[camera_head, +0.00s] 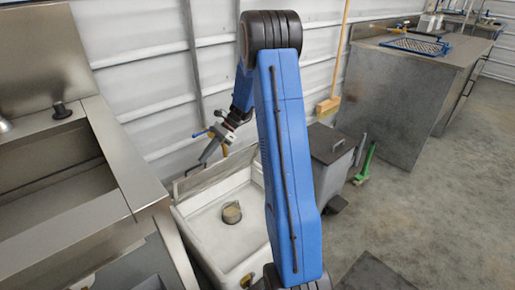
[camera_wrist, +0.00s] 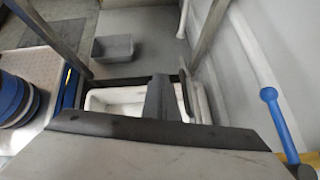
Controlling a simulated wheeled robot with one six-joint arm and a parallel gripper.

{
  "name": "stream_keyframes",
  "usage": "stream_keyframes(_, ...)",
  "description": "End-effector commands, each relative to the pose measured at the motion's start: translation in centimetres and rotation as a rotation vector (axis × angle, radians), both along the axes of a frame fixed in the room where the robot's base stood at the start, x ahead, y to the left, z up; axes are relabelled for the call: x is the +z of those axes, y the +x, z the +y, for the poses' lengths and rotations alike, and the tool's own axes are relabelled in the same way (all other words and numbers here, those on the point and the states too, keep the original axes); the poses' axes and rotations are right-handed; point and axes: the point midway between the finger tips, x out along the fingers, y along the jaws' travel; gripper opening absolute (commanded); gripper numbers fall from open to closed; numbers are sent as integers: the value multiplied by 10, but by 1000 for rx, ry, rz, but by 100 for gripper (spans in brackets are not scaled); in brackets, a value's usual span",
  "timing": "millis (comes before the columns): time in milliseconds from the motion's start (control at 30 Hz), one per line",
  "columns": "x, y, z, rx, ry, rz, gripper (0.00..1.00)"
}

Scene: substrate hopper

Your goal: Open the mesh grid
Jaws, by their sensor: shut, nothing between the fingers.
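A white, open-topped hopper basin (camera_head: 205,222) stands low against the wall in the head view, with a round drain-like piece (camera_head: 231,212) on its floor. A thin pale panel (camera_head: 212,171) stands raised along its back edge. It may be the grid, but I cannot make out any mesh. My gripper (camera_head: 205,160) is shut and empty, pointing down close to that panel; I cannot tell whether they touch. In the wrist view, dark fingers (camera_wrist: 161,98) show at the centre, with part of the white basin (camera_wrist: 115,97) beyond.
A steel sink bench (camera_head: 130,175) stands left of the basin. A grey lidded bin (camera_head: 330,155) and a green tool (camera_head: 364,165) are to the right. A blue-framed rack (camera_head: 415,46) lies on a far counter. A blue handle (camera_wrist: 268,95) shows near the wall.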

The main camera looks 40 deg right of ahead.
Motion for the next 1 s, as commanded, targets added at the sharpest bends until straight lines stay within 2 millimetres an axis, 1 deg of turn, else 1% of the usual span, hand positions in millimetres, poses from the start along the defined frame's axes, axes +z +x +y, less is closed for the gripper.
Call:
stream_keyframes(33, 2, -6, -12, -75, 38, -46, 0)
stream_keyframes(167, 5, -15, -41, -273, 100, -178, 0)
stream_keyframes(267, 3, -22, -73, -440, 119, -265, 0)
stream_keyframes(333, -4, -26, -101, -566, 129, -303, 0)
stream_keyframes(367, -8, -29, -114, -623, 133, -314, 0)
stream_keyframes(400, -15, -31, -134, -700, 140, -325, 0)
stream_keyframes(467, -27, -36, -164, -819, 149, -334, 0)
stream_keyframes(500, -35, -42, -184, -898, 154, -338, 0)
stream_keyframes(567, -47, -51, -214, -1013, 156, -341, 0)
stream_keyframes(600, -55, -59, -232, -1084, 154, -343, 0)
stream_keyframes(700, -73, -78, -271, -1231, 147, -342, 0)
stream_keyframes(800, -86, -94, -296, -1332, 139, -338, 0)
stream_keyframes(833, -88, -98, -301, -1354, 136, -338, 0)
stream_keyframes(900, -92, -103, -309, -1386, 132, -337, 0)
stream_keyframes(1000, -96, -102, -312, -1401, 130, -336, 0)
